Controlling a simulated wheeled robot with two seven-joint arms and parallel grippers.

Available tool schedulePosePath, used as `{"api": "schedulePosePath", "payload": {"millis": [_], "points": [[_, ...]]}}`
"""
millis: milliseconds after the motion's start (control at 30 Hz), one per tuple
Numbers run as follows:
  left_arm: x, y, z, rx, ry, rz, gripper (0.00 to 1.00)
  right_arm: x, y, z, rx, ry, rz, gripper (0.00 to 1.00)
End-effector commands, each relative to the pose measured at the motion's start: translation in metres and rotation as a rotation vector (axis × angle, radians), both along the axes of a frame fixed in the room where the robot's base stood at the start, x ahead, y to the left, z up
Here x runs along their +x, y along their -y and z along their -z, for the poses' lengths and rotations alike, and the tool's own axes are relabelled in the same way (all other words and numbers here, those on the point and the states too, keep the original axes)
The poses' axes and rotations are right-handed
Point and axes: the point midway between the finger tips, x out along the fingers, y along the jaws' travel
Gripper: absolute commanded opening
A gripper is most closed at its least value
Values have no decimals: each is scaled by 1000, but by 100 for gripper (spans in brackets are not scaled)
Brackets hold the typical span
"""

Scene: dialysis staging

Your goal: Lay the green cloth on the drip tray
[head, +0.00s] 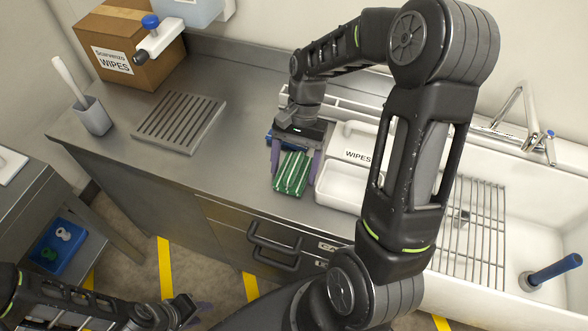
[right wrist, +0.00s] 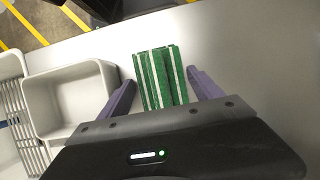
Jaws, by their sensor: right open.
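The green cloth (head: 291,174), folded with white stripes, lies on the steel counter near its front edge. It also shows in the right wrist view (right wrist: 160,78). My right gripper (head: 294,165) is open, with one purple finger on each side of the cloth; gaps show between the fingers and the cloth in the right wrist view (right wrist: 155,88). The drip tray (head: 180,121), a slatted grey tray, sits bare on the counter to the left of the cloth. My left gripper (head: 180,311) is low at the bottom left, away from the counter; its jaws are too unclear to read.
A white bin labelled WIPES (head: 343,184) stands just right of the cloth. A sink with a wire rack (head: 470,230) lies further right. A cardboard box (head: 125,45) and a brush holder (head: 93,116) stand near the drip tray. The counter between tray and cloth is clear.

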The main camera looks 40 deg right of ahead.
Motion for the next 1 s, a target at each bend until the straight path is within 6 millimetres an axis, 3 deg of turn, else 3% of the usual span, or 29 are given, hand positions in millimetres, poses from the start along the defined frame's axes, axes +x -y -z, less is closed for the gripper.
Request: {"api": "schedulePosePath", "payload": {"millis": [767,1000], "points": [[0,0,1,0,0,0,36,0,0,2,0,0,0,75],[0,0,1,0,0,0,36,0,0,2,1,1,0,57]]}}
